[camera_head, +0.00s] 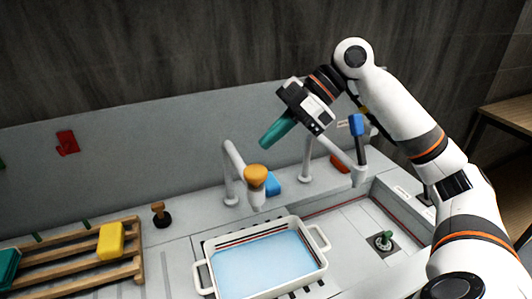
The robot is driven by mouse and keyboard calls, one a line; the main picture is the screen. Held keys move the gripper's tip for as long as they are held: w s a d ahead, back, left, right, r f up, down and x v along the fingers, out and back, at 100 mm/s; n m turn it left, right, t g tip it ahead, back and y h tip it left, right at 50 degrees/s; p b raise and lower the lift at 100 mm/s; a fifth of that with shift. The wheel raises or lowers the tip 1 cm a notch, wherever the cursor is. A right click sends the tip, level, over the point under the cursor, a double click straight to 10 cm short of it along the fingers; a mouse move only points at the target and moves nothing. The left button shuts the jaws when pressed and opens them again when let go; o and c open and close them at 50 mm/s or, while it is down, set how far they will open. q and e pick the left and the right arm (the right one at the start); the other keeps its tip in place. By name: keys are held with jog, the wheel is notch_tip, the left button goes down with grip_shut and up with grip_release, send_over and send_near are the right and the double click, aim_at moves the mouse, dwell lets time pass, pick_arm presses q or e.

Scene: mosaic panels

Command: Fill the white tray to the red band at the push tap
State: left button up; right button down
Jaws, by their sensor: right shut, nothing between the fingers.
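The white tray (322,263) stands upright under the push tap (229,170), with light blue water (262,266) inside it. A red band (250,234) with dark lines shows on its inner back wall, above the water's far edge. The push tap has an orange knob (256,176) over its spout. I see no clear stream between spout and tray. My right gripper (267,143), with teal fingers, is shut and empty, above and slightly right of the orange knob, apart from it. My left gripper is not in view.
A second tap (307,160) with a blue lever (356,124) stands to the right, over a basin with a green-knobbed drain plug (384,240). A wooden rack (65,267) with a yellow block (111,241) is at the left. A dark stopper (160,214) stands between rack and tray.

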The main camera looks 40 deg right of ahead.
aim_at(261, 171)
jog(key=f, duration=0.2)
jog(key=w+a+f, duration=0.1)
jog(key=shift+f, duration=0.9)
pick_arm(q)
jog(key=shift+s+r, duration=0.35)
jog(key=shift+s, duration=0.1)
pick_arm(e)
jog(key=shift+f, duration=0.1)
notch_tip(261, 171, down, 2)
jog(key=shift+f+b, duration=0.1)
jog(key=shift+b, duration=0.35)
jog(key=shift+s, duration=0.1)
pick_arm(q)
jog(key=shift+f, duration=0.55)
pick_arm(e)
jog(key=shift+a, duration=0.1)
dwell(2.3)
